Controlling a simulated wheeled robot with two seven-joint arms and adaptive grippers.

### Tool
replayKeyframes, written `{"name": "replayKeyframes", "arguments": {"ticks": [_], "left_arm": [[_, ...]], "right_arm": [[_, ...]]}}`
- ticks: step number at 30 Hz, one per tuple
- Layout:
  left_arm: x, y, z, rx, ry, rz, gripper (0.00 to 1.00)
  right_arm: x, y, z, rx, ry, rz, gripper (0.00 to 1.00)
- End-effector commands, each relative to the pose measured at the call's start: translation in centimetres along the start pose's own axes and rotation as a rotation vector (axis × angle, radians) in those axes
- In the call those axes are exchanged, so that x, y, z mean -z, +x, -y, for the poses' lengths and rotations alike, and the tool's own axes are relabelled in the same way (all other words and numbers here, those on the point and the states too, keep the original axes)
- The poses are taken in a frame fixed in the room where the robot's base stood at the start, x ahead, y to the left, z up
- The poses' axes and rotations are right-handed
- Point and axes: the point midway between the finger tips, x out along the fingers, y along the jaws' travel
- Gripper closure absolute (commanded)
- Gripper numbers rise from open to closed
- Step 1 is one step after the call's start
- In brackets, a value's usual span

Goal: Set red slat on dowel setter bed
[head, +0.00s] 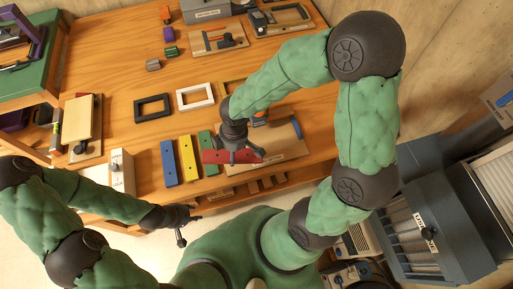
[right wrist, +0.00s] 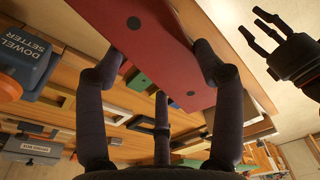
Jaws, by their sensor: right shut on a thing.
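The red slat (head: 240,157) is in my right gripper (head: 232,149), over the front of the bench. In the right wrist view the red slat (right wrist: 150,35) shows two dark dots, and the fingers of my right gripper (right wrist: 160,75) close on it. The dowel setter (right wrist: 28,57), blue-grey with an orange knob, is at the left there. In the head view its wooden base (head: 290,150) lies right of the slat, partly hidden by my right arm. My left gripper (head: 188,226) is empty, fingers spread, in front of the bench; it also shows in the right wrist view (right wrist: 262,30).
Blue (head: 169,163), yellow (head: 188,158) and green (head: 207,150) slats lie left of the red one. Black (head: 152,108) and white (head: 196,97) frames lie behind them. The middle bench has free room.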

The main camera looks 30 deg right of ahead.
Motion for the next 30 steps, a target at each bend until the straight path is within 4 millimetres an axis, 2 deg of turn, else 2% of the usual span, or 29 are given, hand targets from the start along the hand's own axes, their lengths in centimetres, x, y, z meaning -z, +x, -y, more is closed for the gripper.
{"name": "replayKeyframes", "arguments": {"ticks": [3, 6, 11, 23, 30], "left_arm": [[0.0, 0.1, 0.0, 0.000, 0.000, 0.000, 0.60], [0.0, 0.1, 0.0, 0.000, 0.000, -0.001, 0.60], [0.1, 0.3, 0.1, 0.000, 0.000, -0.001, 0.60], [0.1, 2.0, 0.7, 0.000, 0.001, -0.001, 0.60], [0.2, 3.6, 1.3, 0.000, 0.001, -0.001, 0.60]], "right_arm": [[-0.2, -0.1, 1.6, 0.013, -0.149, -0.007, 0.67], [-0.4, -0.1, 2.3, 0.020, -0.226, -0.011, 0.67], [-0.9, 0.2, 2.1, 0.025, -0.271, -0.013, 0.67], [-5.5, 3.5, -4.8, 0.025, -0.267, -0.012, 0.67], [-7.5, 7.0, -7.6, 0.026, -0.270, -0.012, 0.67]]}}
